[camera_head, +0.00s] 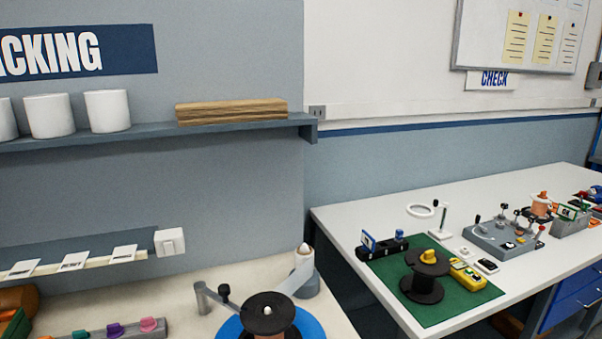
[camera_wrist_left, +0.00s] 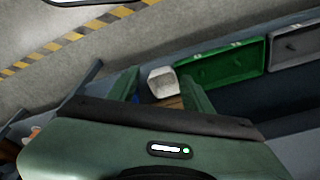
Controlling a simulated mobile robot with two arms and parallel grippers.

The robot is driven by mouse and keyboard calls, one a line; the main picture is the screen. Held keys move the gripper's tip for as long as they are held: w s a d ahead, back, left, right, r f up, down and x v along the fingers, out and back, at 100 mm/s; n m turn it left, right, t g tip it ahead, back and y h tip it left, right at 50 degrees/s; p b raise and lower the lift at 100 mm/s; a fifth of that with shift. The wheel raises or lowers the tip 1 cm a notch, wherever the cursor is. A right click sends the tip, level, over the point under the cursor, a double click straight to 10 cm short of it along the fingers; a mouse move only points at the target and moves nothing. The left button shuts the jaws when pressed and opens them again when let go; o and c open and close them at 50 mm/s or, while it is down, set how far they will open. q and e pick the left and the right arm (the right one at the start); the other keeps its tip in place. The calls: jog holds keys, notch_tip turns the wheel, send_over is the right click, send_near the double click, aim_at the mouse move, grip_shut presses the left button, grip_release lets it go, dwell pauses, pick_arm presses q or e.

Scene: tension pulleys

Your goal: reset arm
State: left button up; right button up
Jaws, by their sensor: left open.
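My left gripper (camera_wrist_left: 162,84) shows in the left wrist view, its two green fingers apart. A pale block-like thing (camera_wrist_left: 162,81) and a brownish strip show in the gap beyond the fingers; I cannot tell how far off they are. The head view shows no gripper. At its bottom edge, a light grey arm (camera_head: 290,277) runs from a grey post with a pale knob (camera_head: 304,252) toward a dark-topped spool (camera_head: 268,313) on a blue disc (camera_head: 230,328). A short grey post with a dark knob (camera_head: 224,293) stands left of the spool. The picture edge cuts off the spool and disc.
A white switch box (camera_head: 170,241) sits at the end of a ledge with label cards (camera_head: 73,263). A shelf (camera_head: 230,129) above holds white cups and wooden boards. A white table (camera_head: 365,222) at right carries a green mat (camera_head: 447,312) and several devices.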

pick_arm(q)
jog(key=s+a+f+b, duration=0.1)
jog(key=s+f+b, duration=0.3)
jog(key=s+f, duration=0.5)
jog(key=s+a+f+g+b, duration=0.1)
jog(key=s+f+b, duration=0.3)
jog(key=s+f, duration=0.5)
notch_tip(320, 180, down, 11)
jog(key=shift+a+r+b, duration=0.15)
jog(key=shift+a+b, duration=0.15)
jog(key=shift+a, duration=0.3)
pick_arm(e)
notch_tip(320, 180, down, 10)
jog(key=shift+f, duration=0.15)
